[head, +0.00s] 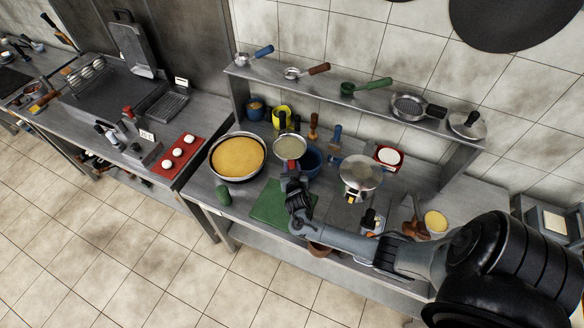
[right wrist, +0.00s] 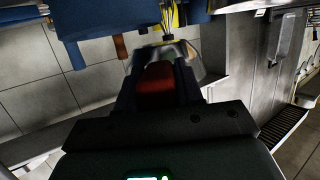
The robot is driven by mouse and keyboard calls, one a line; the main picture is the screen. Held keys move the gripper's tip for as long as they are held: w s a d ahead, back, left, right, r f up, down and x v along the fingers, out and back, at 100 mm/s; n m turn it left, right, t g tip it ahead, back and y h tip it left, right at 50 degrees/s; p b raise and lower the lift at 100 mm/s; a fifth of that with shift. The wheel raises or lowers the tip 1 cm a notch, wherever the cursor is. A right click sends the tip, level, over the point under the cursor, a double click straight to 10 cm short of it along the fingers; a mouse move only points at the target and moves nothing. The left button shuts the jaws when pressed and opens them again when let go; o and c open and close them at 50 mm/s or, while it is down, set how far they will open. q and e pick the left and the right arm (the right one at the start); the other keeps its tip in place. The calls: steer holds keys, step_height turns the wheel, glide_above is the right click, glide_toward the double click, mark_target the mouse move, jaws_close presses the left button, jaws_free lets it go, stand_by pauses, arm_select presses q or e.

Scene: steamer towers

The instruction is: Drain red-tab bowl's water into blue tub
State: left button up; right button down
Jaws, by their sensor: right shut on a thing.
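The red-tab bowl (head: 290,147) is a round metal bowl with pale contents, held near the middle of the counter in the head view. My right gripper (head: 291,170) is shut on its red tab. In the right wrist view the red tab (right wrist: 157,78) sits between the fingers, with the bowl's shiny wall (right wrist: 188,62) just past it. The blue tub (head: 314,160) stands just right of the bowl, partly hidden by bowl and gripper. I cannot tell whether the bowl is tilted. My left gripper is not in view.
A pan of yellow batter (head: 237,157) stands left of the bowl. A green board (head: 270,206) lies in front. A metal round pan or scale (head: 361,172) is to the right. A shelf (head: 340,92) with several ladles and strainers overhangs the back.

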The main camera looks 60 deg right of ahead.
step_height(320, 180, down, 2)
steer(key=shift+f+b, duration=0.25)
steer(key=shift+b, duration=0.7)
steer(key=shift+r+m+p, duration=0.5)
steer(key=shift+r+p, duration=0.05)
steer(key=shift+r, duration=0.2)
steer(key=shift+a+r+m+t+y, duration=0.1)
steer(key=shift+r+m+t+y, duration=0.2)
steer(key=shift+m, duration=0.2)
steer(key=shift+w+f, duration=0.1)
steer(key=shift+w, duration=0.05)
steer(key=shift+r+m+t, duration=0.4)
steer(key=shift+m, duration=0.3)
